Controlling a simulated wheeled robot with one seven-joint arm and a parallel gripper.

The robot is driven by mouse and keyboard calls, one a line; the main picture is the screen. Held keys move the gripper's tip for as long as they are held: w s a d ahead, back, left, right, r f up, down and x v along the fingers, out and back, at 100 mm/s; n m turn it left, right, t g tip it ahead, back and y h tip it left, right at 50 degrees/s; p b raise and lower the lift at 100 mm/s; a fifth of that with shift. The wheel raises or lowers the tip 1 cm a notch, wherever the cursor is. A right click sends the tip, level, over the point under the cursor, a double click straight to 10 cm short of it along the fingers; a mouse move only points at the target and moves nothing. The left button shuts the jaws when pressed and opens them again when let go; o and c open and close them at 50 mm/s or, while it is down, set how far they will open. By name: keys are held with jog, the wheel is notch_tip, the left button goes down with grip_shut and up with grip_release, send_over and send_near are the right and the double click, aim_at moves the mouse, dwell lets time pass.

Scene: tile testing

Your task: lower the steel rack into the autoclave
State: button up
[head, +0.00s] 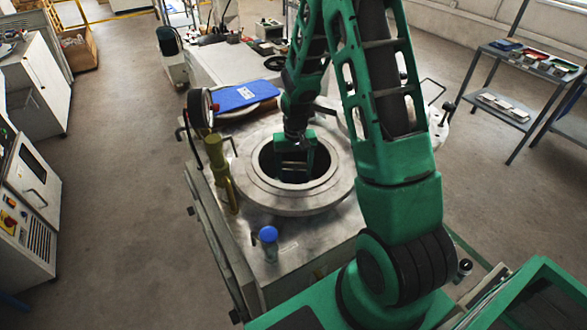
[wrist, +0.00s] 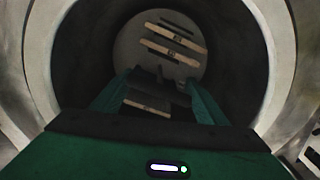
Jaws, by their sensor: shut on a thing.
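The autoclave (head: 257,187) is a grey metal box with a raised round ring about an open, dark mouth. My green gripper (head: 296,168) points down into that mouth. In the wrist view my gripper (wrist: 155,85) is shut on the steel rack, which is mostly hidden in shadow. Pale tile-like strips (wrist: 173,52) show below and between the fingers, at or inside the rack. The autoclave's pale round rim (wrist: 284,60) surrounds the fingers in the wrist view, with dark wall on both sides. How far the rack is from the chamber floor I cannot tell.
A pressure gauge (head: 200,108), a yellow-green valve (head: 220,172) and a blue-capped fitting (head: 267,235) stand around the mouth. The opened lid (head: 438,125) is partly behind my arm. A blue clipboard (head: 240,96) lies behind. A shelf (head: 520,75) stands right.

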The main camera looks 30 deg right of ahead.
jog(key=shift+f, duration=0.75)
dwell(1.5)
jog(key=o, duration=2)
jog(key=shift+r, duration=9.85)
jog(key=s+d+r, duration=0.1)
jog(key=s+r, duration=0.1)
jog(key=s, duration=0.8)
jog(key=s+d+r+m, duration=0.1)
jog(key=s+r, duration=0.1)
jog(key=s, duration=0.8)
jog(key=s+r+m, duration=0.1)
jog(key=s+r, duration=0.2)
jog(key=s, duration=0.7)
jog(key=shift+s+d+r, duration=0.1)
jog(key=shift+s+d, duration=0.3)
